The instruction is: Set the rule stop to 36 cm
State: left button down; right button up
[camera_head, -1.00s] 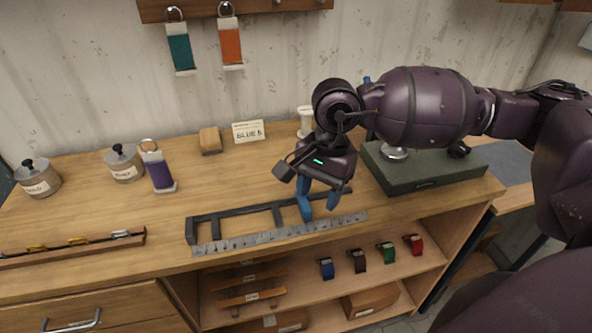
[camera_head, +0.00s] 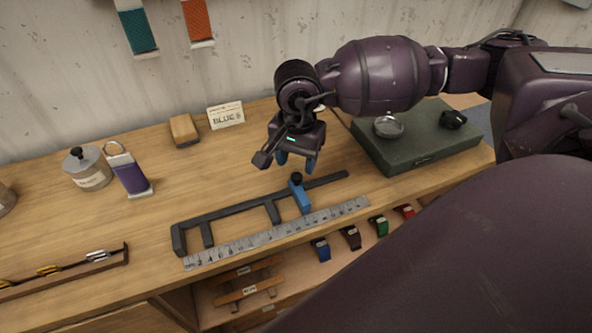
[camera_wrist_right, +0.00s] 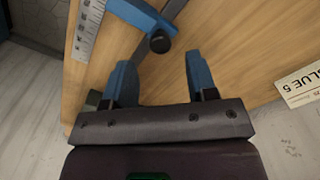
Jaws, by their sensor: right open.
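The rule (camera_head: 280,232) is a grey marked strip along the front of the workbench, with a dark rail frame (camera_head: 235,210) beside it. The blue rule stop (camera_head: 301,196) with a black knob sits on the rail, toward its right part. In the right wrist view the blue stop (camera_wrist_right: 140,14) and its black knob (camera_wrist_right: 160,41) lie just ahead of the fingers. My right gripper (camera_head: 297,166) is open and empty, above and behind the stop, apart from it; its blue fingers also show in the right wrist view (camera_wrist_right: 160,80). The rule's numbers are too small to read. My left gripper is not in view.
A card reading BLUE 5 (camera_head: 226,115) and a wooden block (camera_head: 184,130) stand behind. A purple strap sample (camera_head: 130,175) and a metal weight (camera_head: 88,168) are left. A green case (camera_head: 420,145) is right. Bench between is clear.

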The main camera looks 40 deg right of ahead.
aim_at(296, 175)
jog(key=shift+f, duration=2)
grip_shut()
